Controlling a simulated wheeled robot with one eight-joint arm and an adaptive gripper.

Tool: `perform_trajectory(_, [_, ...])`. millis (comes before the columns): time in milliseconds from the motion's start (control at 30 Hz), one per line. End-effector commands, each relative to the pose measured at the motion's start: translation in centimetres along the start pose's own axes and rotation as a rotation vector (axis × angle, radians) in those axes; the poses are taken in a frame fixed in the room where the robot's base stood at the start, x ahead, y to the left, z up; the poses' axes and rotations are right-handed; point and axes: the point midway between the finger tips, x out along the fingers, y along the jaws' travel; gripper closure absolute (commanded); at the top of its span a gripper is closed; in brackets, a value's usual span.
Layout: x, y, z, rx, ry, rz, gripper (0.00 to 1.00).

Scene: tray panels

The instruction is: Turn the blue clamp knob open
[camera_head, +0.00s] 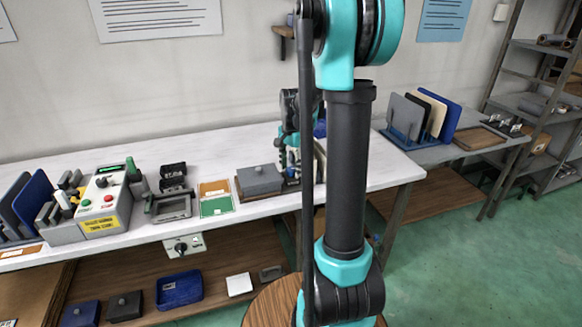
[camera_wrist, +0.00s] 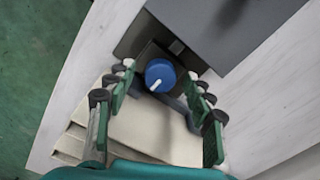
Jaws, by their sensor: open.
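The blue clamp knob (camera_wrist: 160,75) is round, with a short white mark at its edge pointing down and left in the wrist view. It sits on a dark mount (camera_wrist: 150,52) beside a grey block. My gripper (camera_wrist: 161,84) is open, with its green-padded fingers on either side of the knob. Gaps show between the fingers and the knob, and I cannot tell their depth. In the head view my gripper (camera_head: 291,150) is low over the white table, partly behind my arm. A blue patch (camera_head: 319,129) shows beside it there; I cannot tell if it is the knob.
The white table (camera_head: 130,249) holds a control box (camera_head: 98,208) with buttons, a grey frame (camera_head: 172,206), an orange and green card (camera_head: 215,198) and a grey block (camera_head: 259,180). Panels (camera_head: 428,113) stand in a rack at right. Pale stepped plates (camera_wrist: 140,132) lie under my fingers.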

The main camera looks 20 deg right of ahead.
Motion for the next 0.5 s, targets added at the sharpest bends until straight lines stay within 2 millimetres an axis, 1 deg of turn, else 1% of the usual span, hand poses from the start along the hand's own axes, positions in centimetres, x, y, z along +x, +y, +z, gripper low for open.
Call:
perform_trajectory(167, [-0.02,0.0,0.0,0.0,0.0,0.0,0.48])
perform_trajectory(500, [-0.03,0.0,-0.01,0.0,0.0,0.0,0.91])
